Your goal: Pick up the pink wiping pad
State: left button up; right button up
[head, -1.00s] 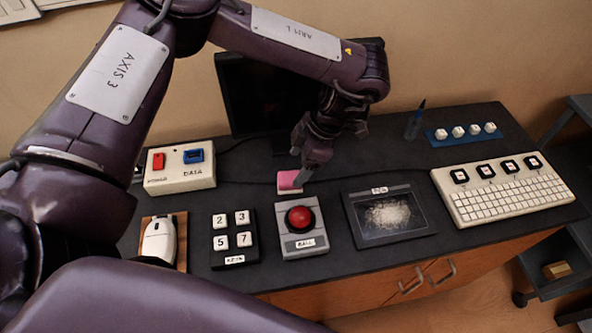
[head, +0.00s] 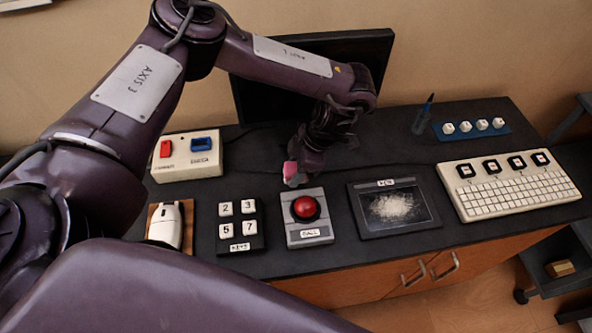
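The pink wiping pad (head: 290,170) is small and sits on the dark tabletop behind the red-button box, in front of the monitor. Only its left part shows; my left gripper (head: 300,174) covers the rest. The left gripper points down at the pad and appears to touch or straddle it. Its fingertips are small and dark here, so I cannot tell whether they are shut on the pad or whether the pad is off the table. My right gripper is out of view.
The red-button box (head: 308,228) stands just in front of the pad. Around it are a number-key block (head: 240,229), a screen tablet (head: 392,208), a switch box (head: 185,163), a white mouse (head: 166,224) and a keyboard (head: 512,193). The monitor (head: 262,100) stands behind.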

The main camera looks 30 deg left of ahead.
pick_arm(q)
jog(key=c, duration=0.5)
notch_tip(320, 180, up, 20)
jog(key=p, duration=0.1)
jog(key=shift+p, duration=0.35)
